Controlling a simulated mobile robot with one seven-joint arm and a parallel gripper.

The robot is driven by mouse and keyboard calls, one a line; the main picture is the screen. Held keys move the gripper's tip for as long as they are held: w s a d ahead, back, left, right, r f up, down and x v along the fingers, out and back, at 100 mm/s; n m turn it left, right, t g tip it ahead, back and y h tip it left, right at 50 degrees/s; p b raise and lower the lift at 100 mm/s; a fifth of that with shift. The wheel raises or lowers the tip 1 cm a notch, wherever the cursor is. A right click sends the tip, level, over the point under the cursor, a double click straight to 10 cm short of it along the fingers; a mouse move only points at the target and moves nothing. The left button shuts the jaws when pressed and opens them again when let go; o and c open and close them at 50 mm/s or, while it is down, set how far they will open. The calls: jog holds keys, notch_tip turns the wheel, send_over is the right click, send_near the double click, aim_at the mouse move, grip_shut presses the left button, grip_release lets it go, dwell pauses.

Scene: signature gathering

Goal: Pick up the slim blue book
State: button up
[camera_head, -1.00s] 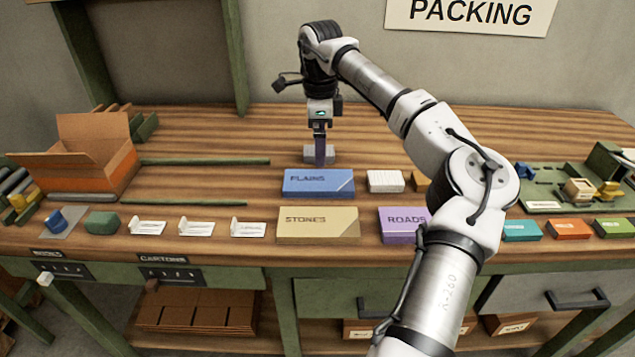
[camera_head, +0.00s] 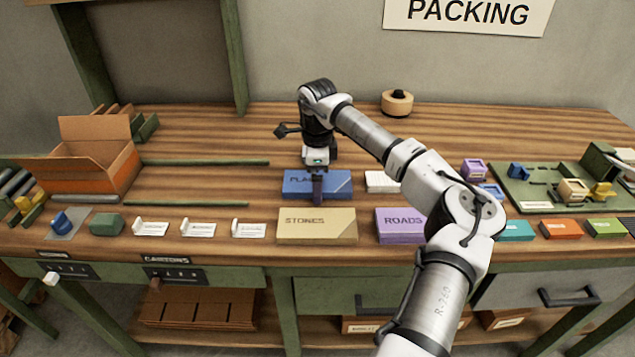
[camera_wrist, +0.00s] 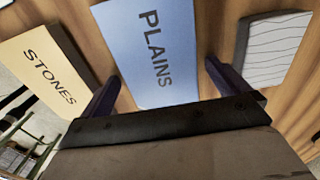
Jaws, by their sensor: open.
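The slim blue book, marked PLAINS (camera_head: 335,183), lies flat on the wooden bench in the head view, behind the tan STONES book. My gripper (camera_head: 317,198) is over the blue book and hides part of its cover and label. In the wrist view the blue book (camera_wrist: 150,50) lies between my two open fingers (camera_wrist: 160,88), with its label readable. The fingers are on either side of it and hold nothing. Whether they are level with the book or still above it, I cannot tell.
The STONES book (camera_head: 317,225) lies just in front, and the purple ROADS book (camera_head: 401,224) to its right. A white lined block (camera_head: 382,181) lies close to the right. An open carton (camera_head: 92,170) stands at the left. Bare bench lies behind the blue book.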

jog(key=c, duration=1.1)
jog(key=shift+c, duration=0.2)
